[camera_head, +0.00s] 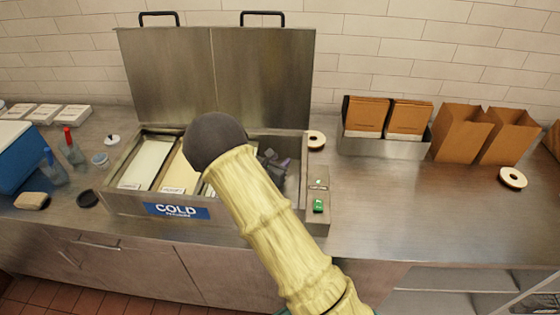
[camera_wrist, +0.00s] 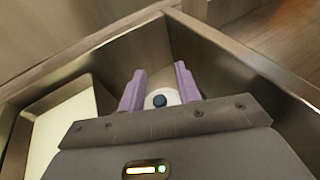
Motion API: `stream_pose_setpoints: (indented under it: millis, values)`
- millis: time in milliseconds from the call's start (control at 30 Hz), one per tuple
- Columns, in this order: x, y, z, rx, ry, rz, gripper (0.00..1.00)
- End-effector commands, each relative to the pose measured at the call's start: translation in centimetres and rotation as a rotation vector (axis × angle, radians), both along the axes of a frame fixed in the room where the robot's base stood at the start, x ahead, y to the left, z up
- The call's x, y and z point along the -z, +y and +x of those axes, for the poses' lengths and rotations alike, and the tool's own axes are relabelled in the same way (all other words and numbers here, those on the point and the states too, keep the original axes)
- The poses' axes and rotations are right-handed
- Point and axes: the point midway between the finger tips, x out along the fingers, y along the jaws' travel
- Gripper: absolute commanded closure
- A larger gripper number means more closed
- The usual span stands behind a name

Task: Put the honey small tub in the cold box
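The cold box (camera_head: 125,203), a steel bin with a blue COLD sign, stands on the counter with its lids up. My arm reaches over it, and my gripper (camera_head: 273,165) is down in its right compartment. In the wrist view my gripper's purple fingers (camera_wrist: 160,85) flank a small pale tub (camera_wrist: 152,101) with a white round face and a dark blue spot. The tub fills the gap and appears held, inside the compartment's steel walls (camera_wrist: 232,68). I cannot read a honey label on it. The tub is hidden in the head view.
Two long pale-filled pans, one a white pan (camera_head: 148,160), fill the box's left side. A raised steel lid (camera_head: 262,75) stands behind. A green switch (camera_head: 318,206) is on the box's right edge. Brown bags (camera_head: 463,130) and a napkin holder (camera_head: 385,147) stand right; the counter's right front is clear.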

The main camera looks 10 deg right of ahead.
Motion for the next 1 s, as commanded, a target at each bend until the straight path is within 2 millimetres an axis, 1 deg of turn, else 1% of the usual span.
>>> stream_pose_setpoints:
  millis: [33,133,267,433,500,800,900,1000]
  values:
    - [1.3,-0.1,-0.5,0.0,0.022,-0.006,0.67]
    - [1.3,0.0,-0.5,-0.001,0.023,-0.005,0.67]
    - [0.9,0.0,-0.5,-0.001,0.023,-0.005,0.67]
    - [-0.4,-0.1,-0.5,0.0,0.024,-0.004,0.67]
    - [-0.2,0.9,-1.3,-0.004,0.02,-0.003,0.67]
    - [-2.1,3.7,-4.8,0.002,0.013,-0.002,0.67]
    - [-2.5,4.2,-5.4,0.004,0.012,-0.004,0.67]
    - [-2.7,4.4,-5.7,0.004,0.012,-0.005,0.67]
